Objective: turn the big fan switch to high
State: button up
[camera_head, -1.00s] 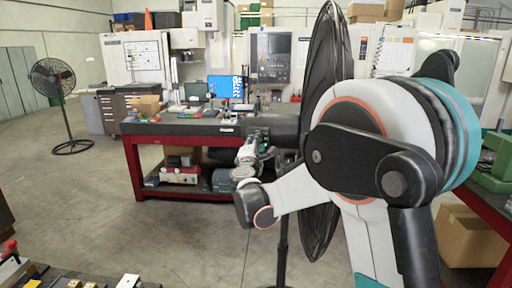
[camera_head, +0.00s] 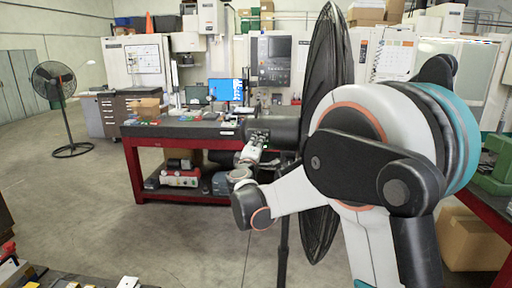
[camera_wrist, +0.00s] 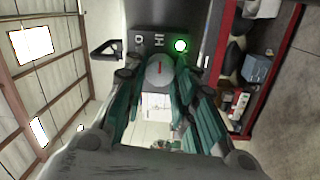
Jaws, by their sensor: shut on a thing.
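The big fan (camera_head: 322,85) stands edge-on in front of my arm in the head view, with its dark motor housing (camera_head: 285,128) facing my gripper (camera_head: 264,138). In the wrist view the housing's dark switch panel (camera_wrist: 200,38) carries a round grey knob (camera_wrist: 156,72) with a red mark. An H and another letter, too small to read surely, stand beside the knob, and a green light glows near them. My gripper's green fingers (camera_wrist: 158,88) are shut on the knob, one on each side. The mark lies nearly upright in the wrist view, close to the H side.
A red-framed workbench (camera_head: 190,130) stands behind the fan, with a monitor on top and boxes below. A smaller pedestal fan (camera_head: 53,82) stands far left. A cardboard box (camera_head: 470,238) is at right. Open floor lies at the left and middle.

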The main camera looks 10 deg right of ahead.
jog(key=o, duration=1.1)
jog(key=shift+s, duration=0.1)
jog(key=v, duration=1.2)
